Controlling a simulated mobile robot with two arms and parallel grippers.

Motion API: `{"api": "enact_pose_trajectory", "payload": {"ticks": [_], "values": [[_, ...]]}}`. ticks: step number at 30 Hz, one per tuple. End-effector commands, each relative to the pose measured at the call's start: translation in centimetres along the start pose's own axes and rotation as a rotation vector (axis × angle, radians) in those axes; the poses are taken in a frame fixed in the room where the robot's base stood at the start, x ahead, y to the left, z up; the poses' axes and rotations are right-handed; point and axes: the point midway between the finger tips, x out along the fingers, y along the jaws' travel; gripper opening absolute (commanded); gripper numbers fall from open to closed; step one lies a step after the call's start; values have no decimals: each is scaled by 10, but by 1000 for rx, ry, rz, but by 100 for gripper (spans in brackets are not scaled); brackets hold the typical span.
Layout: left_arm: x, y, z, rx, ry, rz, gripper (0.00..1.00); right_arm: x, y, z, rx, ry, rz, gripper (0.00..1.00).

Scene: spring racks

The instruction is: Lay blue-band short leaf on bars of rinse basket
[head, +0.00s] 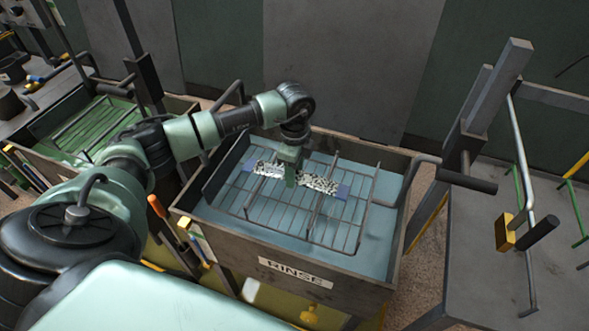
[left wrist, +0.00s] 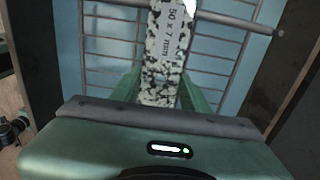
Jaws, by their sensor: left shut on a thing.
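The short leaf (head: 318,183) is a flat strip speckled black and white, with blue bands at its ends. It lies level across the two raised bars of the rinse basket (head: 345,232); I cannot tell whether it touches them. My left gripper (head: 290,172) points down and is shut on the middle of the leaf. In the left wrist view the leaf (left wrist: 165,45) runs away from between the green fingers (left wrist: 160,88) and carries the print "50 x 7 mm". The basket wires (left wrist: 110,45) show beneath it. My right gripper is not in view.
The basket sits in blue liquid inside the tank marked RINSE (head: 296,274). A tank with green liquid (head: 85,135) stands to the left. A grey table (head: 480,235) with a post and a hanging bar with a yellow block (head: 505,233) is at the right.

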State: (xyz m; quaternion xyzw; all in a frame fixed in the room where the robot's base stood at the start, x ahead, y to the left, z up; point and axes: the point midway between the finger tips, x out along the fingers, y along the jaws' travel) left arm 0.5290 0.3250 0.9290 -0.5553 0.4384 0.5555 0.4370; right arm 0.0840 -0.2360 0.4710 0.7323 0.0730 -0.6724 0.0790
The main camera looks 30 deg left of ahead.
Motion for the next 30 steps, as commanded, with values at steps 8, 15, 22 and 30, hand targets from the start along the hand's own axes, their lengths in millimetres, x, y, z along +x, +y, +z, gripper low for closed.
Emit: {"api": "enact_pose_trajectory", "payload": {"ticks": [8,15,22,30], "values": [[0,-1,0,0,2,-4,0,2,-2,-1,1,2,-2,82],[6,-2,0,-1,1,-4,0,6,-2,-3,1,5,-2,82],[9,0,0,0,0,-1,67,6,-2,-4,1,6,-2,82],[7,0,0,0,0,-1,67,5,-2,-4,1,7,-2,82]]}}
